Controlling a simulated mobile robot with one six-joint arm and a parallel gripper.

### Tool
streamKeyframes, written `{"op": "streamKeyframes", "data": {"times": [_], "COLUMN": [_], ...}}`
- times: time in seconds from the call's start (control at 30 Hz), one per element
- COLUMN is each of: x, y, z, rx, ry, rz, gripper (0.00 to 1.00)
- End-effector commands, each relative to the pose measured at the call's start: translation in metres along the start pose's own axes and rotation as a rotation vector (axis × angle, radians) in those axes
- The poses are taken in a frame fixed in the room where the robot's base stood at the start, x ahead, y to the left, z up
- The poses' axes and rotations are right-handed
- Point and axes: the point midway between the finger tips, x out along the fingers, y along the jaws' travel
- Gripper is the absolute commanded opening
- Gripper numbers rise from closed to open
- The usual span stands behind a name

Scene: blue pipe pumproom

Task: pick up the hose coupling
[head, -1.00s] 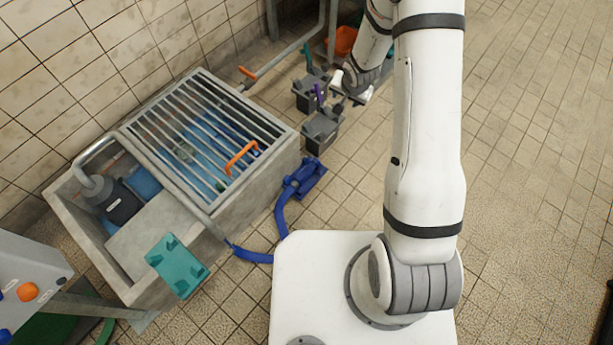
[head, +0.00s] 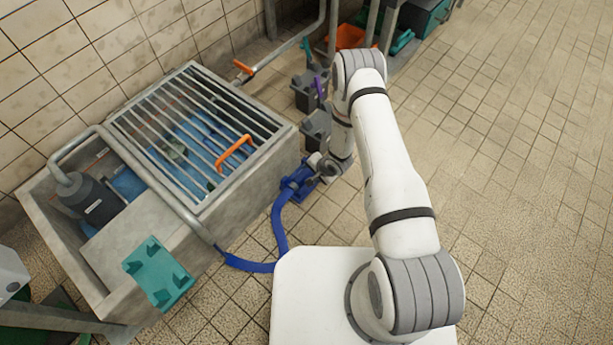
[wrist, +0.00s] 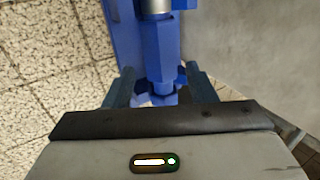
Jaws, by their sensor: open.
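The hose coupling (wrist: 162,55) is a blue fitting with a silver metal band, seen from above in the wrist view. In the head view, blue parts at the hose end (head: 298,184) show beside the basin, partly hidden by my wrist. The blue hose (head: 279,215) curves from there towards the basin's front. My gripper (wrist: 161,86) is open, with one dark finger on each side of the blue fitting. The fingers look apart from its narrow part; I cannot tell the height gap. In the head view my gripper (head: 316,166) is small and partly hidden.
The concrete basin (head: 245,188) with a metal grate (head: 185,125) and orange handle stands close left of my gripper. Grey bins (head: 312,95) stand behind. A teal bracket (head: 158,272) sits on the basin's front edge. The tiled floor on the right is clear.

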Motion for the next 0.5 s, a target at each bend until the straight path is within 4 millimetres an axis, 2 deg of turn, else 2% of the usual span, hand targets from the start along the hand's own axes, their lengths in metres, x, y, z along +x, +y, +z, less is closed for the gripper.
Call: {"op": "streamKeyframes", "data": {"times": [0.3, 0.5], "x": [0.045, 0.049], "y": [0.002, 0.000], "z": [0.002, 0.002], "rx": [-0.002, -0.002], "ry": [0.000, 0.000], "rz": [0.001, 0.001], "gripper": [0.51, 0.51]}}
